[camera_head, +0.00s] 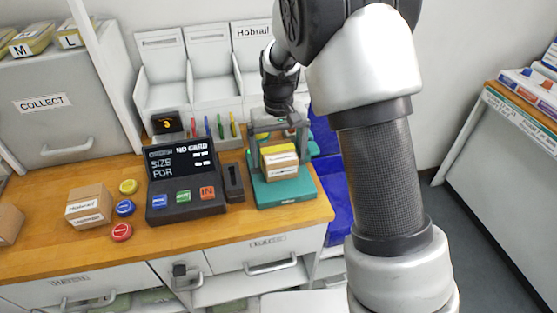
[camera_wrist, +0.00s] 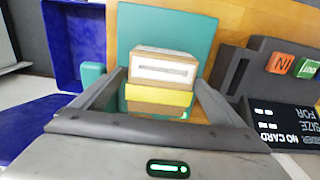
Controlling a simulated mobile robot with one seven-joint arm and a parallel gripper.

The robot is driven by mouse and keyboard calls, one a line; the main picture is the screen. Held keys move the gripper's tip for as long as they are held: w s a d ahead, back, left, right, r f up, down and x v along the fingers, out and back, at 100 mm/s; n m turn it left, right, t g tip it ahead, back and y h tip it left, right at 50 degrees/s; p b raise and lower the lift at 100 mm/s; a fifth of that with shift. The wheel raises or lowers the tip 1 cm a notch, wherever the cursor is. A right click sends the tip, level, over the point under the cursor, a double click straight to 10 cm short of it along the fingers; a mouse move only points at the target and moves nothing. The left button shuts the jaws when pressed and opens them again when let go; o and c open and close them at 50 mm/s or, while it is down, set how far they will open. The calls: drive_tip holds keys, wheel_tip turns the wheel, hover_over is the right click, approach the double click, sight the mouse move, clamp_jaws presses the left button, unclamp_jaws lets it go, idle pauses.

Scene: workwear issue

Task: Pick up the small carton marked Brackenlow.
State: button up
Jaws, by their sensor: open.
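A small brown carton (camera_head: 281,163) with a yellow part at its top sits on a teal stand (camera_head: 285,190) at the counter's right end. Its label is too small to read. In the wrist view the carton (camera_wrist: 163,72) shows a white label, with a yellow band (camera_wrist: 158,97) beside it; I cannot tell whether this is one carton or two. My gripper (camera_head: 279,148) is at the stand, open, with a finger on either side of the carton. In the wrist view my gripper (camera_wrist: 158,88) shows gaps beside the carton; contact is not visible.
A carton marked Hobrail (camera_head: 88,207) stands at left beside several coloured discs (camera_head: 123,208). A dark terminal (camera_head: 185,180) reading "NO CARD" and "SIZE FOR" stands left of the stand. White bins (camera_head: 165,85) are behind. A blue crate (camera_head: 338,205) is below right.

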wheel_tip(320, 180, down, 2)
drive_tip(key=shift+f, duration=0.1)
drive_tip(key=c, duration=1.4)
